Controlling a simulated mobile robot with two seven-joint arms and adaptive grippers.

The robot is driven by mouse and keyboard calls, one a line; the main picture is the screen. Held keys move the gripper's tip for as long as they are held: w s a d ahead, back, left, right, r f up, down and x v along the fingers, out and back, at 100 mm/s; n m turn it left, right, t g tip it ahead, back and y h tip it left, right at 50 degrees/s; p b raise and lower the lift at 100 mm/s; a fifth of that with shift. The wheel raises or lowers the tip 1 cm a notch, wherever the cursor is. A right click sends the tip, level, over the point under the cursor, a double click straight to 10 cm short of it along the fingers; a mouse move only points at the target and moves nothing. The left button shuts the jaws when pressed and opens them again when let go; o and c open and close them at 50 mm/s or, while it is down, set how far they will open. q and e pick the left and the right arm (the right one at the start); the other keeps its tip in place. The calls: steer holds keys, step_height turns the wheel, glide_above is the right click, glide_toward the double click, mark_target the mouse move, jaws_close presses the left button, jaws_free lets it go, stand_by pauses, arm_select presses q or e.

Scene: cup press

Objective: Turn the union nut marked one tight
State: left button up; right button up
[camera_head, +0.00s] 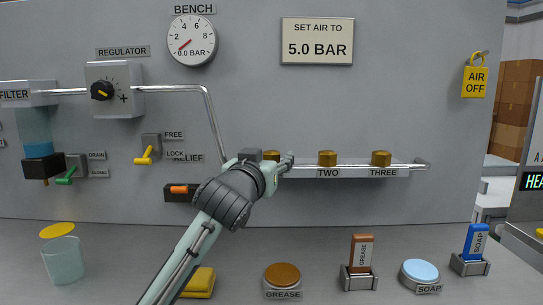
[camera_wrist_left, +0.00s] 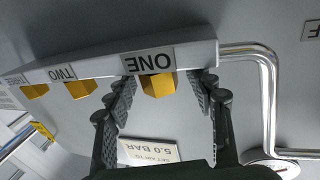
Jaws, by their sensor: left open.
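The union nut marked one is a brass-yellow hex nut on the manifold rail; in the head view its top shows at nut one (camera_head: 271,155). In the left wrist view nut one (camera_wrist_left: 157,84) sits beside its ONE label (camera_wrist_left: 149,61), upside down there. My left gripper (camera_head: 268,164) is at the nut, hiding the label in the head view. In the wrist view the left gripper (camera_wrist_left: 166,92) is open, with one finger on each side of the nut and gaps visible between. My right gripper is not in view.
Nuts two (camera_head: 327,158) and three (camera_head: 381,158) stand to the right on the rail (camera_head: 400,171). A pipe (camera_head: 211,115) comes down beside the left gripper. The gauge (camera_head: 192,40) reads about 0 bar. A yellow AIR OFF tag (camera_head: 475,81) hangs right. Grease and soap items stand on the bench.

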arm_select(q)
steer(key=shift+w+d, duration=0.15)
steer(key=shift+w, duration=0.25)
steer(key=c, duration=1.2)
